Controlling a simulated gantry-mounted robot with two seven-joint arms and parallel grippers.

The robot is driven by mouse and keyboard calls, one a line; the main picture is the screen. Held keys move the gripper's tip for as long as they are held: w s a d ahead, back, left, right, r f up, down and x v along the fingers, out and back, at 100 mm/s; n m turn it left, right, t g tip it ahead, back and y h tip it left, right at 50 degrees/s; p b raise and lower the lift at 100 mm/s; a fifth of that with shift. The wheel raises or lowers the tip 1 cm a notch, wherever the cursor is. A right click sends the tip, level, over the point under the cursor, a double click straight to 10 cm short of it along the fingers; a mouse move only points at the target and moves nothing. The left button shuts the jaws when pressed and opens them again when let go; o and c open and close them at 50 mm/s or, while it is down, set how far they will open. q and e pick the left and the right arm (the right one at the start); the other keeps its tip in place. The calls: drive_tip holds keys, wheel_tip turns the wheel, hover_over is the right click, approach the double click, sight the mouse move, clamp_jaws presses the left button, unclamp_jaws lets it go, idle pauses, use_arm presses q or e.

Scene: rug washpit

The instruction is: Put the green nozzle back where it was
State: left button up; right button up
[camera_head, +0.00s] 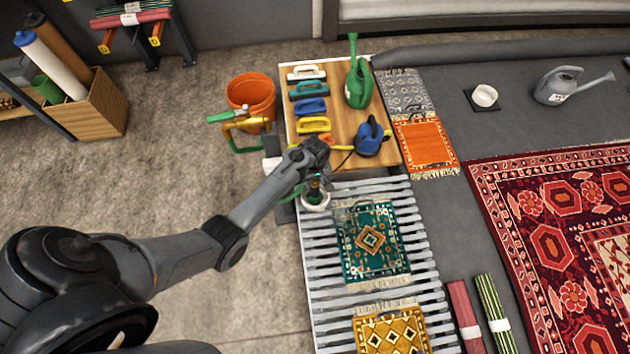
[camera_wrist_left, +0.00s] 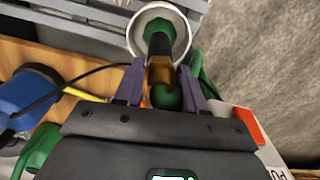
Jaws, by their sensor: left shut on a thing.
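The green nozzle (camera_wrist_left: 158,36) is green with a brass-coloured middle, and it sits between the two purple fingers of my left gripper (camera_wrist_left: 160,86). In the head view my left gripper (camera_head: 316,178) points down at the near-left corner of the wooden board, mostly hiding the nozzle. A white round holder (camera_wrist_left: 139,27) surrounds the nozzle's far end in the wrist view. The holder also shows in the head view (camera_head: 315,206), just below the gripper. I cannot tell how deep the nozzle sits in it. My right gripper is not in view.
The wooden board (camera_head: 345,115) holds several brushes, a green watering can (camera_head: 358,84) and a blue-topped item (camera_head: 370,138). The slatted rack (camera_head: 325,270) bears small rugs.

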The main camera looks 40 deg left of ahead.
use_arm(q)
drive_tip(key=shift+w+f, duration=0.1)
drive_tip(key=o, duration=1.1)
drive_tip(key=shift+c, duration=0.2)
wheel_tip(320, 180, up, 11)
drive_tip(key=p, duration=0.5)
drive_tip(key=shift+d, duration=0.1)
drive_tip(key=s+d+r+m+t, duration=0.1)
drive_tip(key=s+d+r+m, duration=0.2)
drive_tip(key=s, duration=0.5)
drive_tip(key=s+d+r+m+t, duration=0.1)
drive_tip(key=s+d+r+m, duration=0.2)
drive_tip(key=s+r+m, duration=0.3)
drive_tip(key=s+d+r+m+t, duration=0.1)
drive_tip(key=s+d+r+m, duration=0.3)
drive_tip(key=s, duration=0.5)
drive_tip(key=shift+s+r+t+p, duration=0.3)
drive_tip(key=shift+s+r+p, duration=0.1)
drive_tip(key=shift+r, duration=0.4)
